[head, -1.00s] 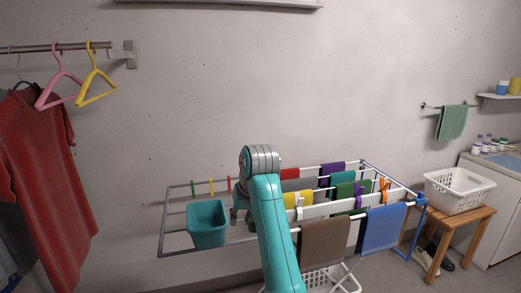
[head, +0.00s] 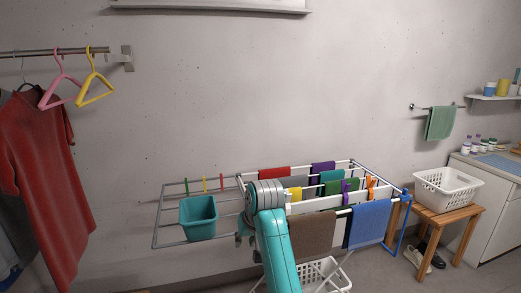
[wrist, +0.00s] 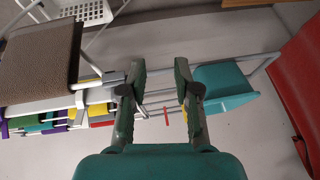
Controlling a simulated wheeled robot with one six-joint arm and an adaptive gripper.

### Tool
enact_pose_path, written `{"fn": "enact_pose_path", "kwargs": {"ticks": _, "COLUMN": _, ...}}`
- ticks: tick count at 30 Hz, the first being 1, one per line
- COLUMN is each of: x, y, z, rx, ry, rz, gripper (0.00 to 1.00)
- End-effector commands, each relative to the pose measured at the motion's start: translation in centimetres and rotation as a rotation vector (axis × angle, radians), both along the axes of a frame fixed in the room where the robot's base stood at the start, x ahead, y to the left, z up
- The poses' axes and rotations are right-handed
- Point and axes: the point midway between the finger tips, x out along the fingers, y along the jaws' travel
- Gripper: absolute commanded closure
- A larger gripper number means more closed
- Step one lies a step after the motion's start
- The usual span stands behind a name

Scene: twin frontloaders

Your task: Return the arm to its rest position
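My arm's teal and grey links rise at the bottom centre of the head view, in front of the drying rack (head: 172,245). My gripper shows in the wrist view (wrist: 162,78). Its two fingers stand apart with nothing between them, so it is open and empty. In the head view it is mostly hidden behind my arm. The wrist view looks over the rack, with a brown cloth (wrist: 40,55) at its left and a teal bin (wrist: 225,80) to the right of the fingers.
The teal bin (head: 198,218) hangs on the rack close left of my arm. Brown (head: 313,235) and blue (head: 369,223) towels hang to its right. A red shirt (head: 45,180) hangs at left. A white basket (head: 447,190) stands on a wooden stool (head: 458,215). The wall space above the rack is clear.

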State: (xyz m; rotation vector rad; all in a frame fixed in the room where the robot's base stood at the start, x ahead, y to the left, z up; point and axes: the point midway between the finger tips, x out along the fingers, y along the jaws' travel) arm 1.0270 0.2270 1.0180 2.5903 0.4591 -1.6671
Motion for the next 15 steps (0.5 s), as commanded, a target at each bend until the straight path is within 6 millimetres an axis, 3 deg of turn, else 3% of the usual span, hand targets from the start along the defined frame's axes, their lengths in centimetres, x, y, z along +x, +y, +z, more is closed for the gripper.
{"fn": "enact_pose_path", "kwargs": {"ticks": 8, "x": -1.6, "y": -2.2, "z": -8.0, "rx": 0.015, "ry": -0.052, "rz": -0.034, "gripper": 0.69}}
{"fn": "enact_pose_path", "kwargs": {"ticks": 15, "x": -5.1, "y": -5.2, "z": -16.6, "rx": 0.032, "ry": -0.134, "rz": -0.077, "gripper": 0.69}}
